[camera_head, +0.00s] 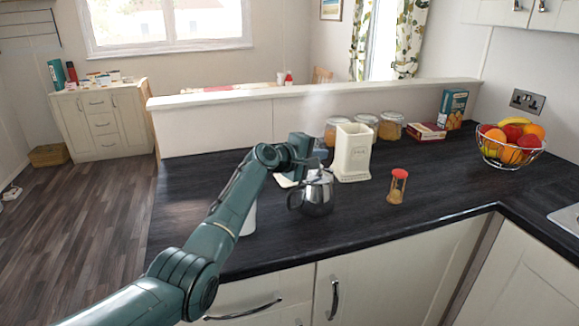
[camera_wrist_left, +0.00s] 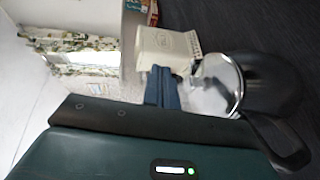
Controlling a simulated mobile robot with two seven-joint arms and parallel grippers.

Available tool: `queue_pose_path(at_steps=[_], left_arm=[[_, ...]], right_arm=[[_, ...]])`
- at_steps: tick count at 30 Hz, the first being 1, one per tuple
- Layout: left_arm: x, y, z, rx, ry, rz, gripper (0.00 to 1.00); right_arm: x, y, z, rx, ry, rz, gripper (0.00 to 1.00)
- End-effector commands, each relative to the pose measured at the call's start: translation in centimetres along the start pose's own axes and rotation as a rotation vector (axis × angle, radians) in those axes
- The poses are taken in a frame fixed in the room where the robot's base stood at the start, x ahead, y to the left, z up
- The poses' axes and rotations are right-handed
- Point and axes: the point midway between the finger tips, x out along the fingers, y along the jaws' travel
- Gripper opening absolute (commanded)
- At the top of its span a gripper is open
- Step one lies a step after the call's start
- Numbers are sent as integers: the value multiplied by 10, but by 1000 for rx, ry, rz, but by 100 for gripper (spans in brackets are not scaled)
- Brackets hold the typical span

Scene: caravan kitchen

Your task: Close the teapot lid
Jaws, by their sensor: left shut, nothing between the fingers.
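The shiny metal teapot (camera_head: 318,196) stands on the dark worktop, its dark handle toward the left. My left gripper (camera_head: 316,162) is shut and empty, just above and beside the top of the teapot. In the left wrist view the closed blue fingers (camera_wrist_left: 162,84) are beside the teapot's bright round top (camera_wrist_left: 214,86), with the dark body (camera_wrist_left: 268,84) to the right. I cannot tell the lid's exact angle or whether the fingers touch it. My right gripper is in neither view.
A cream canister (camera_head: 353,152) stands close behind the teapot. Several glass jars (camera_head: 390,127), boxes and a wire fruit basket (camera_head: 511,148) stand further back. The front right worktop is clear.

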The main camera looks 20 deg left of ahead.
Motion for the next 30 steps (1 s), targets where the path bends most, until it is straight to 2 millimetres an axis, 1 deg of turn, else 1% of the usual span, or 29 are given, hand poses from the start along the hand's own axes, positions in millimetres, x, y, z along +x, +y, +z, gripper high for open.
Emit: queue_pose_path(at_steps=[5, 12, 18, 30], left_arm=[[6, 0, 0, 5, 1, -68, 0], [10, -4, 0, 8, 1, -124, 0], [10, -5, 0, 8, 0, -133, 0], [10, -4, 0, 8, 1, -132, 0]], right_arm=[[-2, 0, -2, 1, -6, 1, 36], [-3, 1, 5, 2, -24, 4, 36], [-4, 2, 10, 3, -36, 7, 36], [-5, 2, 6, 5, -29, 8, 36]])
